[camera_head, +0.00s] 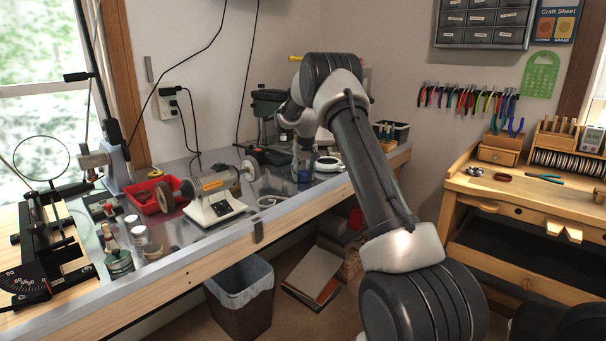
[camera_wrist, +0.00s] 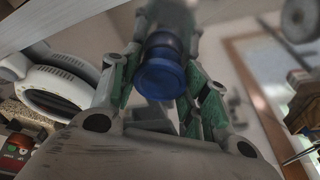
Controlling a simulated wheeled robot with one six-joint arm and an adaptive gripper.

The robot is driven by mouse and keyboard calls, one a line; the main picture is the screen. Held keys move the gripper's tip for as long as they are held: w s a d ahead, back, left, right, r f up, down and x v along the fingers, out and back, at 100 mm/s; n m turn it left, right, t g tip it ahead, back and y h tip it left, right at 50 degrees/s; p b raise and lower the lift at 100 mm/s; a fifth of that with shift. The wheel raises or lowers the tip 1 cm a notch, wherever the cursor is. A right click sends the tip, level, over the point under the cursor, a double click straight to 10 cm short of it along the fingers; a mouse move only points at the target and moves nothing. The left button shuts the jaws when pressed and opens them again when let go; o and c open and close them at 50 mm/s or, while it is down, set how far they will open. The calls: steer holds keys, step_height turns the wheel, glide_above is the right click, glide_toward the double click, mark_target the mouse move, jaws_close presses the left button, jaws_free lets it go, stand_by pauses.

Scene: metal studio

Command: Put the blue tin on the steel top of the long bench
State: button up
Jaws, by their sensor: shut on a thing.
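The blue tin (camera_head: 304,176) is low over the long bench's steel top (camera_head: 272,181), toward its far right part. I cannot tell whether its base touches the steel. In the wrist view the blue tin (camera_wrist: 160,76) sits between the green-sided fingers of my gripper (camera_wrist: 163,88), which is shut on it. In the head view my gripper (camera_head: 304,158) is small and partly hidden by my own arm, above the tin.
A white round device (camera_head: 327,164) stands close right of the tin. A bench grinder (camera_head: 215,196) is to the left, with a red tray (camera_head: 150,197) behind. A bin (camera_head: 240,297) stands below the bench. A wooden workbench (camera_head: 520,190) is at right.

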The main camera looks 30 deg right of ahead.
steer(key=o, duration=1)
steer(key=shift+f, duration=0.15)
steer(key=d+v, duration=0.1)
steer(key=v, duration=1.1)
steer(key=s+a+r, duration=0.6)
steer(key=s+r, duration=0.4)
steer(key=s, duration=0.1)
steer(key=s+a+r+n, duration=0.1)
steer(key=s+a, duration=0.2)
steer(key=s, duration=1.1)
steer(key=s+a+r+n, duration=0.1)
steer(key=s+a, duration=0.2)
steer(key=s, duration=1)
steer(key=s+f, duration=0.3)
steer(key=s, duration=0.2)
steer(key=s+a+f+t, duration=0.1)
steer(key=s+f, duration=0.1)
steer(key=s, duration=0.4)
steer(key=shift+a+f+n+y, duration=0.3)
steer(key=shift+f+n+y, duration=0.1)
steer(key=shift+s, duration=0.1)
